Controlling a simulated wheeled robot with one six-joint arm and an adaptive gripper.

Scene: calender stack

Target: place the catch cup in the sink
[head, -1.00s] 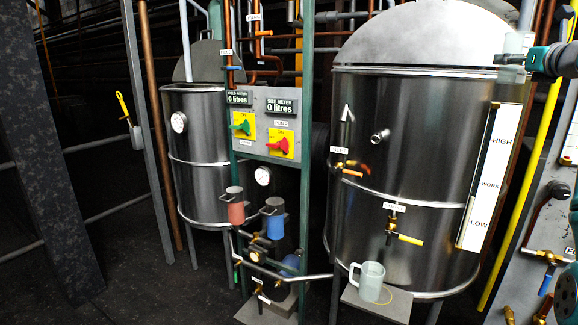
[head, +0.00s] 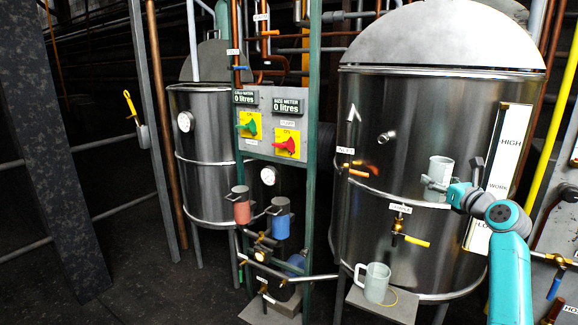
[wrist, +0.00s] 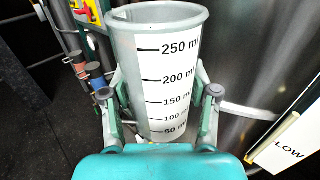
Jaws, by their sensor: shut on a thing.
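My gripper (head: 436,186) is shut on a translucent cup (head: 441,168) and holds it upright in front of the large steel tank. In the wrist view the cup (wrist: 165,75) carries a white scale from 50 ml to 250 ml, with a finger on each side. A second cup, a pale mug with a handle (head: 375,284), stands on a small grey shelf (head: 388,308) below the tank's yellow-handled tap (head: 411,240). I cannot tell from labels which one is the catch cup. No sink is visible.
The large tank (head: 380,200) stands close behind the held cup. A white level board (head: 506,155) is just right of it. A panel with green and red switches (head: 272,130) and a smaller tank (head: 195,160) stand left. Dark floor (head: 150,275) at left is open.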

